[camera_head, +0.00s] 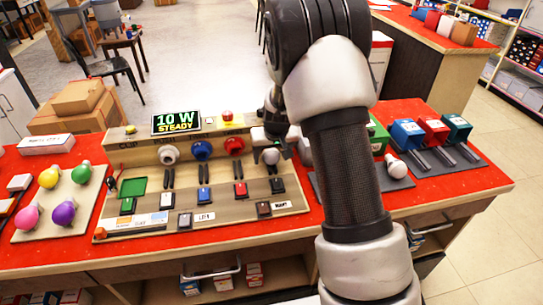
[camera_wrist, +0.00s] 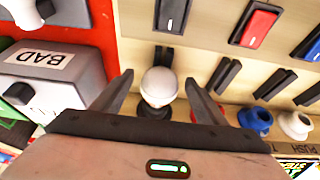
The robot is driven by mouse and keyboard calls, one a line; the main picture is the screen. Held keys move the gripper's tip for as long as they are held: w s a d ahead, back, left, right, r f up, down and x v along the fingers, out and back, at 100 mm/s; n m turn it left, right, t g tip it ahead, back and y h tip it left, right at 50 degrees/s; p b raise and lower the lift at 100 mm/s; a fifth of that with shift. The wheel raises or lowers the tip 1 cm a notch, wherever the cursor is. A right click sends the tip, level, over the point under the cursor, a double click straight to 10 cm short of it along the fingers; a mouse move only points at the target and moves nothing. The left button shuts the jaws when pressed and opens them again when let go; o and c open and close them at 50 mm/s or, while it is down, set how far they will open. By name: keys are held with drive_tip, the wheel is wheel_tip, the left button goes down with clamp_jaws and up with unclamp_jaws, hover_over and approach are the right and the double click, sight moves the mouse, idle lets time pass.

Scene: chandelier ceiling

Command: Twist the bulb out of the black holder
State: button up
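The white round bulb (camera_head: 270,156) is at the right of the wooden test panel (camera_head: 130,156). In the wrist view the bulb (camera_wrist: 158,86) sits upright between my fingers, with a dark base, the black holder (camera_wrist: 150,110), partly showing under it. My gripper (camera_head: 279,143) is over this spot, and its body and my arm hide much of the holder in the head view. In the wrist view my gripper (camera_wrist: 158,78) is open, one finger on each side of the bulb, with visible gaps to it.
White (camera_head: 168,154), blue (camera_head: 202,150) and red (camera_head: 234,146) holders stand left of the bulb. A display (camera_head: 177,122) reads "10 W STEADY". A box marked BAD (camera_wrist: 45,65) is close by in the wrist view. Coloured bulbs sit on a tray (camera_head: 35,232) at left.

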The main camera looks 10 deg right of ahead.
drive_tip(key=c, duration=1)
drive_tip(key=shift+s+f+n+h+p, duration=0.15)
drive_tip(key=shift+h+p, duration=0.5)
drive_tip(key=shift+p, duration=0.35)
drive_tip(key=shift+s+n+h+p, duration=0.1)
drive_tip(key=shift+n+h+p, duration=0.05)
drive_tip(key=shift+h+p, duration=0.65)
idle(1.3)
drive_tip(key=shift+w+a+h+p, duration=0.1)
drive_tip(key=shift+h+p, duration=0.35)
idle(0.4)
drive_tip(key=shift+a, duration=0.1)
drive_tip(key=shift+f+h, duration=0.1)
drive_tip(key=shift+h, duration=0.3)
drive_tip(key=shift+n, duration=0.3)
